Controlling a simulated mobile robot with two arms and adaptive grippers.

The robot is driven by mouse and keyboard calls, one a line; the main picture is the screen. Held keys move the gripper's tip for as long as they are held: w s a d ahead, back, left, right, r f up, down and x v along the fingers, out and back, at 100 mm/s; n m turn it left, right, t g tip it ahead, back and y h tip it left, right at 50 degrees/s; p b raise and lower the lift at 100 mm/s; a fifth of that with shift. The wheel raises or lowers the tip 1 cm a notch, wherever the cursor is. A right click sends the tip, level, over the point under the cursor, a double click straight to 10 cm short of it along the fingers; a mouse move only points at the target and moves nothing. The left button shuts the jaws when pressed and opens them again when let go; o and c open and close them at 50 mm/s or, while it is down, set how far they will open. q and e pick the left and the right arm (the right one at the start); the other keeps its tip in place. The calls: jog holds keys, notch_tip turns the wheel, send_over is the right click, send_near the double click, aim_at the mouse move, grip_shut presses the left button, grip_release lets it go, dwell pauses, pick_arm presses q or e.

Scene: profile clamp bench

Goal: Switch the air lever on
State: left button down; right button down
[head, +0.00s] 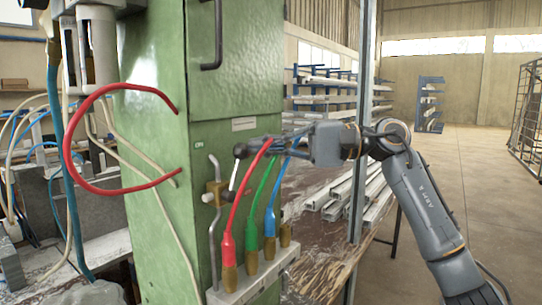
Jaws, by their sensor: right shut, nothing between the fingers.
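The air lever (234,177) is a thin pale handle on a small brass valve (211,195), on the side of the green cabinet (160,60). It points up and slightly right. My right gripper (241,151) comes in from the right, shut and empty. Its fingertips are at the upper end of the lever; I cannot tell whether they touch it. A small green label (198,145) is above the valve, too small to read surely. My left gripper is not in view.
Red (236,207), green (261,205) and blue (278,195) hoses rise from brass fittings on a grey manifold (250,280) and pass close to my right gripper. A red hose loop (72,150) hangs left. Metal profiles (345,195) lie on the bench behind. Floor at right is open.

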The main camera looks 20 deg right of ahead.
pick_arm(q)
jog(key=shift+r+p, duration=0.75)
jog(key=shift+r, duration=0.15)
pick_arm(e)
jog(key=shift+s+a+r+n+h, duration=0.45)
jog(key=shift+s+a+n+h, duration=0.05)
jog(key=shift+a+n+h, duration=0.25)
jog(key=shift+s+a+r+n+h, duration=0.5)
jog(key=shift+a+n+h, duration=0.15)
jog(key=shift+n, duration=0.1)
